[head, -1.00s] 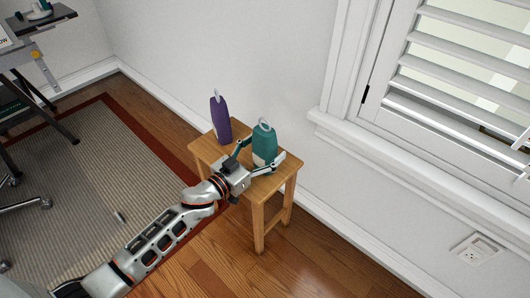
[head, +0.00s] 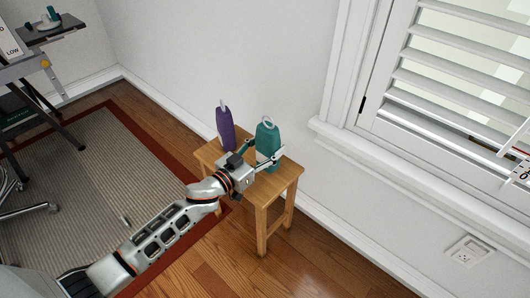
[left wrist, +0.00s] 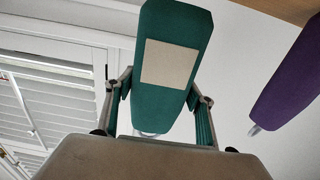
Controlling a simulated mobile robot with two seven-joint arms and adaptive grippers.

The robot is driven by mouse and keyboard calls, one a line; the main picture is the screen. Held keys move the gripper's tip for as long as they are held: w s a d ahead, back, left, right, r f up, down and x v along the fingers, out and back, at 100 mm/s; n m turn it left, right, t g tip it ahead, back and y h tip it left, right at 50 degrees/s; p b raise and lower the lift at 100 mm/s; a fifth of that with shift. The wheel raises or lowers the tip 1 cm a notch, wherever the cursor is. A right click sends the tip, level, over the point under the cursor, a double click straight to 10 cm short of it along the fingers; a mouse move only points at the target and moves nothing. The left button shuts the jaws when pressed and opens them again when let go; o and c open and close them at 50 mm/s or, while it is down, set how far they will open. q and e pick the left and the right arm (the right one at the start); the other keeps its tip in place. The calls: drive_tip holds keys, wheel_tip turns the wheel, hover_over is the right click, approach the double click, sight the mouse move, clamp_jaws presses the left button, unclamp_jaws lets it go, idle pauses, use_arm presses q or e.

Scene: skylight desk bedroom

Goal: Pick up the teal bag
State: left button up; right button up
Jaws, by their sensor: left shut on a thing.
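The teal bag (head: 267,143) has a light handle loop on top and stands upright between the fingers of my left gripper (head: 265,151). It appears slightly raised over the small wooden stool (head: 284,177); its underside is hidden in the head view. In the left wrist view the teal bag (left wrist: 176,25) appears upside down, with a pale square label. The left gripper's fingers (left wrist: 160,98) press on both its sides. My right gripper is in neither view.
A purple bag (head: 226,131) stands on the stool, left of the teal one; it also shows in the left wrist view (left wrist: 288,88). The wall and window sill (head: 335,142) are close behind and right. A desk (head: 25,66) stands far left.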

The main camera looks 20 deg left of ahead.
sight(268, 116)
use_arm(q)
wheel_tip(268, 116, up, 14)
drive_tip(key=p, duration=0.6)
drive_tip(key=shift+w+r, duration=0.1)
drive_tip(key=shift+r, duration=0.15)
drive_tip(key=shift+r+p, duration=0.5)
drive_tip(key=shift+r, duration=0.1)
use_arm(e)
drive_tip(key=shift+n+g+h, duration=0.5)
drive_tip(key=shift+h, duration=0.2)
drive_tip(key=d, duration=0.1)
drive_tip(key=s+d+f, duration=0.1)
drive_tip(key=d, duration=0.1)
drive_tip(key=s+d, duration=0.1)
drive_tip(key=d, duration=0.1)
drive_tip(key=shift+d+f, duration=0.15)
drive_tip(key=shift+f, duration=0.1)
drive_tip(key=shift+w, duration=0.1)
